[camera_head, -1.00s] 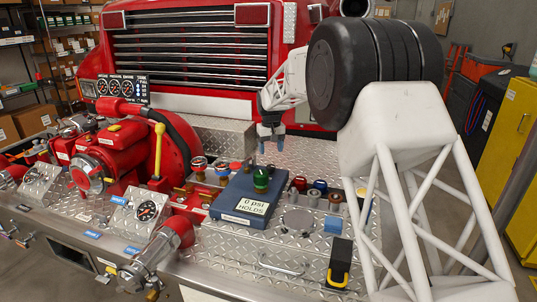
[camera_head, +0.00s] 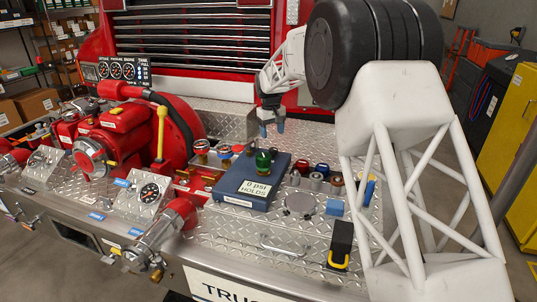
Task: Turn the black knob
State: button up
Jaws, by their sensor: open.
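My gripper (camera_head: 272,128) hangs open and empty, fingers pointing down, above the diamond-plate deck behind the blue box. A small dark knob (camera_head: 250,149) stands at the back edge of the blue box (camera_head: 226,181), left of and below my gripper in the picture. It may be the black knob, but it is too small to be sure. A green knob (camera_head: 263,159) stands on the box, which carries a label reading "0 psi HOLDS". My gripper touches none of them.
Red, blue and brown capped knobs (camera_head: 316,177) stand right of the box. A red pump (camera_head: 113,130) and a gauge (camera_head: 149,192) are at left.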

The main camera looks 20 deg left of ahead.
aim_at(273, 149)
jog(key=n, duration=0.1)
jog(key=n+h, duration=0.1)
jog(key=n, duration=0.1)
jog(key=a+n, duration=0.1)
jog(key=shift+s+a+f+n+h, duration=0.1)
jog(key=shift+s+f+n+h, duration=0.05)
jog(key=shift+f+n+h, duration=0.2)
jog(key=n, duration=0.2)
jog(key=a+n+h, duration=0.1)
jog(key=n, duration=0.1)
jog(key=n+t+h, duration=0.1)
jog(key=n, duration=0.2)
jog(key=shift+s+a+r, duration=0.1)
jog(key=shift+a+r, duration=0.05)
jog(key=shift+a, duration=0.1)
jog(key=shift+x, duration=3.9)
